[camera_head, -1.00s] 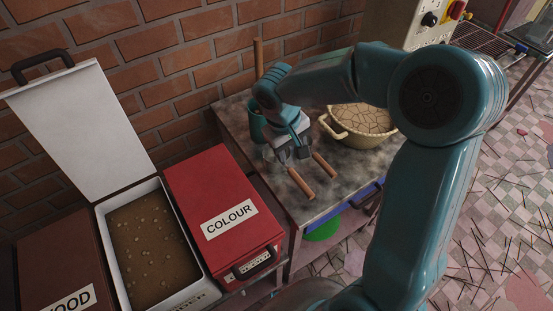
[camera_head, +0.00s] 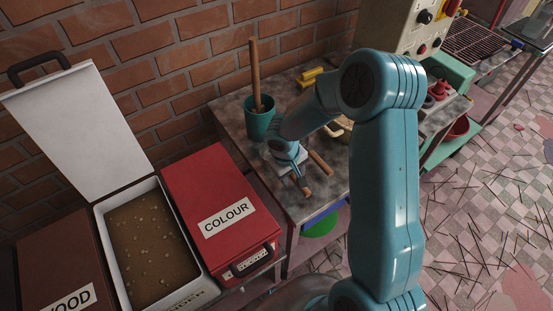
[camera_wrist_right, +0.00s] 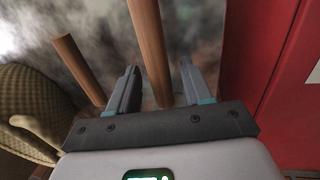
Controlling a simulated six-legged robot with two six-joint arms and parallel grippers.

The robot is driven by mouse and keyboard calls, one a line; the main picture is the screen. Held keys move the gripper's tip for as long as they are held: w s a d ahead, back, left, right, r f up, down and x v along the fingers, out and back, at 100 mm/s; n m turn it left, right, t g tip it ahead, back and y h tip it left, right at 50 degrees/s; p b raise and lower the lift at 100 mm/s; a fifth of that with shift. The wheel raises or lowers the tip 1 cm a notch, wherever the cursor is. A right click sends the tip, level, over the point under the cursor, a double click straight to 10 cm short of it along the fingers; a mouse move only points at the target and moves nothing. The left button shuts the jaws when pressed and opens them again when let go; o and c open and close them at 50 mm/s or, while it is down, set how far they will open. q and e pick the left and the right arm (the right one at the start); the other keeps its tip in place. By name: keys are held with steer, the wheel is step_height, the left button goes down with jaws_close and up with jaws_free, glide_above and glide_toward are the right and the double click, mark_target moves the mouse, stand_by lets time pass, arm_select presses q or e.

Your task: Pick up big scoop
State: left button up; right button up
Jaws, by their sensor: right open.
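Two scoops with wooden handles lie on the stained table (camera_head: 232,112). The nearer handle (camera_head: 306,191) and the farther handle (camera_head: 320,163) show in the head view, but my right arm hides the scoop heads. My right gripper (camera_head: 297,172) is low over the scoops, pointing down. In the right wrist view, the right gripper (camera_wrist_right: 160,75) is open, with one wooden handle (camera_wrist_right: 150,45) between its fingers, a gap on each side. The other handle (camera_wrist_right: 78,68) lies outside to the left. I cannot tell which scoop is bigger. My left gripper is not in view.
The red COLOUR box (camera_head: 212,185) stands close beside the table. An open white bin (camera_head: 186,255) holds brown powder. A teal cup (camera_head: 258,124) with a wooden stick stands behind the gripper. A woven bowl (camera_wrist_right: 30,95) is left in the wrist view.

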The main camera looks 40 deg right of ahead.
steer(key=shift+a, duration=0.1)
steer(key=shift+c, duration=0.8)
steer(key=shift+w, duration=0.1)
jaws_close()
step_height(320, 180, up, 20)
